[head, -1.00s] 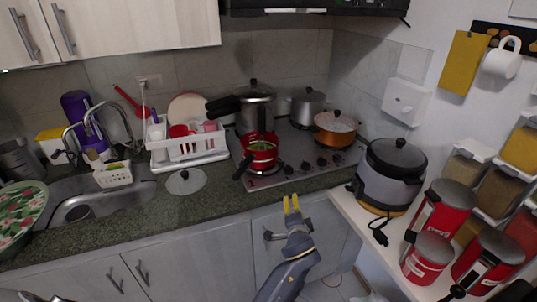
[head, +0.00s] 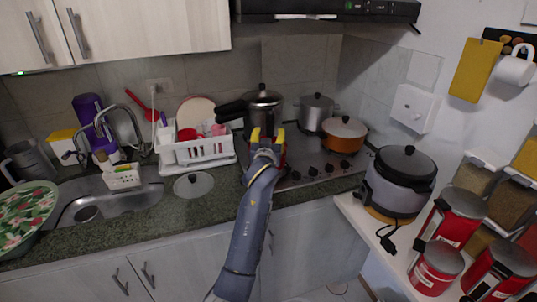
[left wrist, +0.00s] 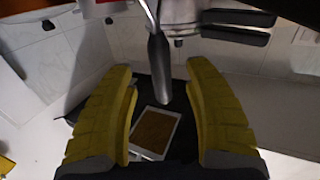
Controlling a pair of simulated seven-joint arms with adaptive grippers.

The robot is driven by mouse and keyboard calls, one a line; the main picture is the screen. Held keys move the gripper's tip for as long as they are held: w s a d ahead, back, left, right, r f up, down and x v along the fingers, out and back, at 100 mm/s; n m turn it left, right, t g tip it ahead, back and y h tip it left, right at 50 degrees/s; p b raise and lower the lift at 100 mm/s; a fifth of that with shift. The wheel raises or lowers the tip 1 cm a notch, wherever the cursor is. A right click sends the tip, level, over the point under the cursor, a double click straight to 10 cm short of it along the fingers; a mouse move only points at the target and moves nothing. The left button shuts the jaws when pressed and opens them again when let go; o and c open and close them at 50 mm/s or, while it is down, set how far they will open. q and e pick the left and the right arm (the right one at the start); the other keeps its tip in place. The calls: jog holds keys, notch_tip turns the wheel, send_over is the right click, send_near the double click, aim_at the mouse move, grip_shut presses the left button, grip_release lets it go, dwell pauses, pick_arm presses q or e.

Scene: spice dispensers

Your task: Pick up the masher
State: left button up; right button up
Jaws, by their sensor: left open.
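In the left wrist view, a dark grey handle on a thin metal rod (left wrist: 160,68) stands between and beyond my fingers; it looks like the masher. My left gripper (left wrist: 160,115) is open around its line, with the yellow fingers apart on either side and no visible contact. In the head view, my left gripper (head: 267,134) is at the front left of the stove, in front of the red pot (head: 283,156). The gripper hides most of that pot, and I cannot make out the masher there. My right gripper is not in view.
A pressure cooker (head: 262,108) with long dark handles stands just behind the gripper. An orange pot (head: 343,136) and a steel pot (head: 317,113) are to the right. A white dish rack (head: 200,151) is close on the left. The range hood (head: 325,10) hangs above.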

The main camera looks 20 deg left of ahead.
aim_at(270, 130)
pick_arm(q)
jog(key=shift+x, duration=2.5)
grip_shut()
